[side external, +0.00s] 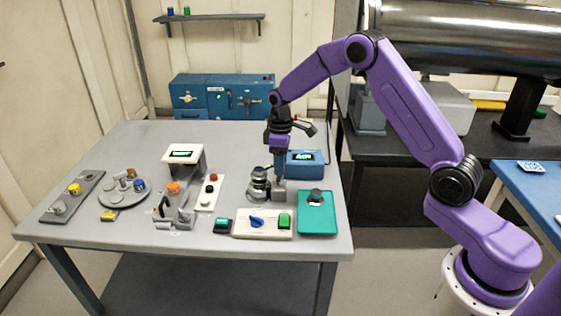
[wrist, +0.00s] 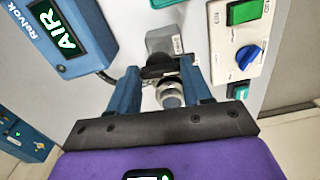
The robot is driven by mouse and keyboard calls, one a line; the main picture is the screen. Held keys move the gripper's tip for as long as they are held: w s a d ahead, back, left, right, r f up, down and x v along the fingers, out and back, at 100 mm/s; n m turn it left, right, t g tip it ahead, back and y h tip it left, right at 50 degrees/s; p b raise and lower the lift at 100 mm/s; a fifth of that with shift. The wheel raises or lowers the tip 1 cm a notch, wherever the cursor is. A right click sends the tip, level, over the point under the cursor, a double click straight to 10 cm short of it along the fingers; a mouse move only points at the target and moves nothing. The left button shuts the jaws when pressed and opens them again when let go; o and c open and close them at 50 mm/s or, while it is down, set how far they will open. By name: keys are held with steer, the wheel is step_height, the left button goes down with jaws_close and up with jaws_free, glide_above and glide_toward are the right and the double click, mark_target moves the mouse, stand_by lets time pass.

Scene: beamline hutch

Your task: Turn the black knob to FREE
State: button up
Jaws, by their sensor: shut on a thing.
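My gripper (side external: 278,178) points down at the table, just right of a stacked silver fixture (side external: 258,185). In the wrist view its two blue fingers (wrist: 163,80) are closed on a dark part between their tips, which appears to be the black knob (wrist: 155,71). A round silver piece (wrist: 170,95) of the fixture shows beside it. A grey block (wrist: 164,42) with a small label lies just beyond the fingertips. The fingers hide much of the knob, and I cannot read any FREE mark or its angle.
A blue box (side external: 304,164) with a lit AIR display stands close behind the gripper. A cream panel (side external: 241,230) with a blue knob and green button lies in front. A teal plate (side external: 318,222) with a dark knob lies front right. Several other fixtures stand on the left.

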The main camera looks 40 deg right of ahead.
stand_by(0.4)
steer(key=o, duration=1.1)
steer(key=shift+c, duration=0.2)
step_height(320, 180, up, 18)
steer(key=shift+f, duration=0.25)
